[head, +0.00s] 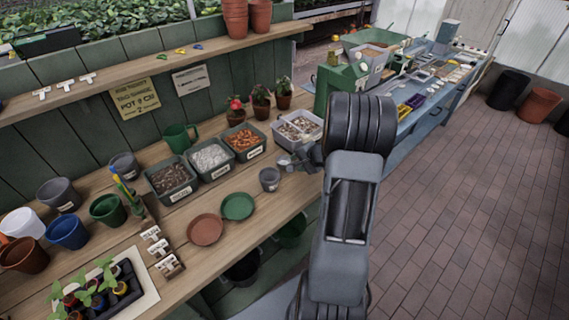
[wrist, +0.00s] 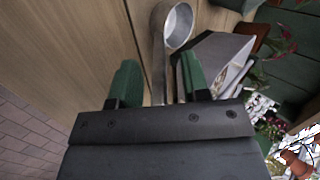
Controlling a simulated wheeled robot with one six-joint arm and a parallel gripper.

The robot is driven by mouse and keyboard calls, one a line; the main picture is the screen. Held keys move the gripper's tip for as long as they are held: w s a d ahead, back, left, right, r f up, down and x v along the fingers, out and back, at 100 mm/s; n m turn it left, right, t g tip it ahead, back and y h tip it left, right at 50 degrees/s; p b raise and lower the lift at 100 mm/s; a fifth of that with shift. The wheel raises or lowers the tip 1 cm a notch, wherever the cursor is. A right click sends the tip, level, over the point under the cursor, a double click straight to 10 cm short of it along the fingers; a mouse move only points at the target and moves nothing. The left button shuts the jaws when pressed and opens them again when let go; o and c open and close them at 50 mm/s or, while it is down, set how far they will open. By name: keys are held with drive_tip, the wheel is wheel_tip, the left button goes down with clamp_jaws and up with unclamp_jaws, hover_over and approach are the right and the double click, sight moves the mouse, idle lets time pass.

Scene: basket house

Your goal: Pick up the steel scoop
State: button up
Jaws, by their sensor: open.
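The steel scoop (wrist: 158,55) shows in the wrist view as a round metal cup with a long straight handle. The handle runs down the picture between the two green fingers of my gripper (wrist: 160,78). My gripper is open, with a gap on either side of the handle, wider on the left. The near end of the handle is hidden behind my gripper body.
A grey-white bin (wrist: 222,55) stands close right of the scoop; it also shows in the head view (head: 298,128). A small grey pot (head: 270,179), labelled tubs (head: 211,160) and two saucers (head: 206,229) stand left of my gripper.

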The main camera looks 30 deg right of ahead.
clamp_jaws()
drive_tip(key=shift+r, duration=0.1)
idle(0.4)
